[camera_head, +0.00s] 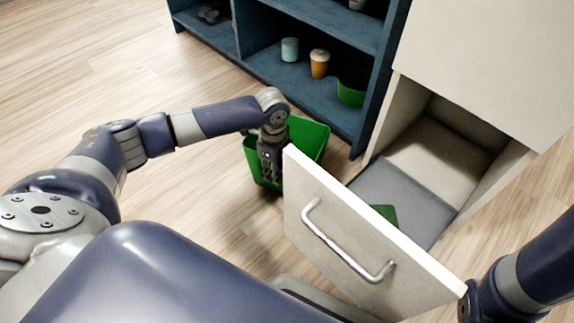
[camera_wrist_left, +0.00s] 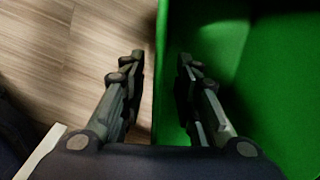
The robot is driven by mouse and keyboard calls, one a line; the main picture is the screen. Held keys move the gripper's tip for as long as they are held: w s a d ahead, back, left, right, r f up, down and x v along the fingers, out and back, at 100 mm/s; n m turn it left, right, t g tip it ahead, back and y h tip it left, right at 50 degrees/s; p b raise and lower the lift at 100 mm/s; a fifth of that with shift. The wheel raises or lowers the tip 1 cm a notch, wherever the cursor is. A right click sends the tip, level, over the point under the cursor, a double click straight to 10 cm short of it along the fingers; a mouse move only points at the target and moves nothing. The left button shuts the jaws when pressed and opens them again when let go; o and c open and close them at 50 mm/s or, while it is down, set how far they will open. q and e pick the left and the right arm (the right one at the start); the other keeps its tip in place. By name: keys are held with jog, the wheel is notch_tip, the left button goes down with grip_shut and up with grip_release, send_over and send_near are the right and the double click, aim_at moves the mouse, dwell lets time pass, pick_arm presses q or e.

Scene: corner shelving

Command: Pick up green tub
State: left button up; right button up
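A green tub (camera_head: 312,143) stands on the floor between the blue shelf and the open drawer. It fills the right side of the left wrist view (camera_wrist_left: 270,75). My left gripper (camera_head: 268,178) points down at the tub's left side. In the left wrist view the gripper (camera_wrist_left: 161,65) is open, with one finger outside the tub over the floor and the other over its inside. The tub's wall edge runs between the fingers, with gaps on both sides. The drawer front hides part of the tub. My right gripper is not visible.
The open drawer's front (camera_head: 360,250) with its metal handle (camera_head: 340,247) stands close right of the tub. A green item (camera_head: 384,213) lies in the drawer. The blue shelf (camera_head: 300,85) behind holds a teal cup (camera_head: 289,50), an orange cup (camera_head: 319,64) and a green container (camera_head: 351,91).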

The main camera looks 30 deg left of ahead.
pick_arm(q)
jog(key=shift+f, duration=0.35)
jog(key=shift+r, duration=0.1)
jog(key=shift+c, duration=0.5)
grip_shut()
jog(key=shift+s, duration=0.1)
